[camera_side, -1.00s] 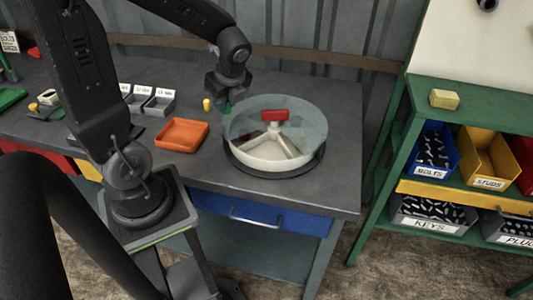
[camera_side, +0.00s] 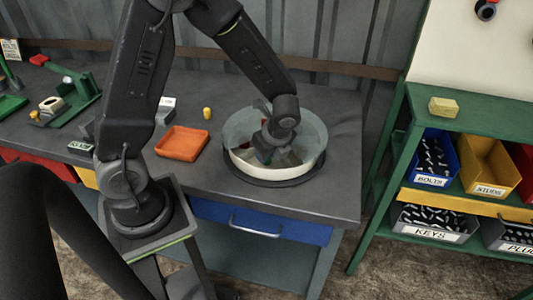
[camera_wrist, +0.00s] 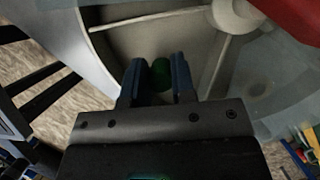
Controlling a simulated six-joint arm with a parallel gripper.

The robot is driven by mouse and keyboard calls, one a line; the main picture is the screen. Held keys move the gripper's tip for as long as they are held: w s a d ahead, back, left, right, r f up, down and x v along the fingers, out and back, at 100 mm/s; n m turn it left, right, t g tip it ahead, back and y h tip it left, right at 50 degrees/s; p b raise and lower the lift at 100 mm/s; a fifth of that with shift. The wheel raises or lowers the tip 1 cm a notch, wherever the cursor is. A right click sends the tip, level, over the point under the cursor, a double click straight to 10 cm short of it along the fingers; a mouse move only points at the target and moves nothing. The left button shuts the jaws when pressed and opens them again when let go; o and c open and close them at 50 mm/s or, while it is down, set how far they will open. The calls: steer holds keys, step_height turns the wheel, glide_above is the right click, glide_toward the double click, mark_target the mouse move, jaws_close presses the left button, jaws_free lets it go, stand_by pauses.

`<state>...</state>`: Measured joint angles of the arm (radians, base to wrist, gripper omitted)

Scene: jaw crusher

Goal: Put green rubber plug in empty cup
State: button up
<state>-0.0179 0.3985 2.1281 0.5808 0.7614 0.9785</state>
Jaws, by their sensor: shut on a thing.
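My gripper (camera_side: 264,156) reaches down inside the clear-walled rim of the round white divided bowl (camera_side: 248,164). In the wrist view, the green rubber plug (camera_wrist: 160,73) shows between the two fingers of my gripper (camera_wrist: 156,78), which is shut on it. Below the plug is a pale compartment bounded by thin divider walls that meet at a round hub (camera_wrist: 236,14). I cannot tell the plug's height above the compartment floor. In the side view, the arm hides most of the bowl's inside. No separate cup can be made out.
A red handle (camera_wrist: 292,16) rises at the hub. An orange tray (camera_side: 182,141) and a small yellow piece (camera_side: 207,113) stand left of the bowl. The bench front between tray and bowl is clear.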

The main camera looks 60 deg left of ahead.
steer(key=shift+f, duration=0.25)
steer(key=shift+f, duration=0.15)
steer(key=o, duration=0.6)
steer(key=s+v, duration=0.1)
steer(key=v, duration=1)
steer(key=shift+s+d+r+n+t+h, duration=0.7)
steer(key=shift+s+r+n+t, duration=0.35)
steer(key=shift+s+r+n, duration=1.3)
steer(key=shift+s+d+r+n+t+h, duration=0.75)
steer(key=shift+s+r+n, duration=0.75)
steer(key=shift+n, duration=1.55)
steer(key=shift+s+d+r+n+t+h, duration=0.6)
steer(key=shift+s+r+n+t, duration=0.7)
steer(key=shift+s+r+n, duration=1.05)
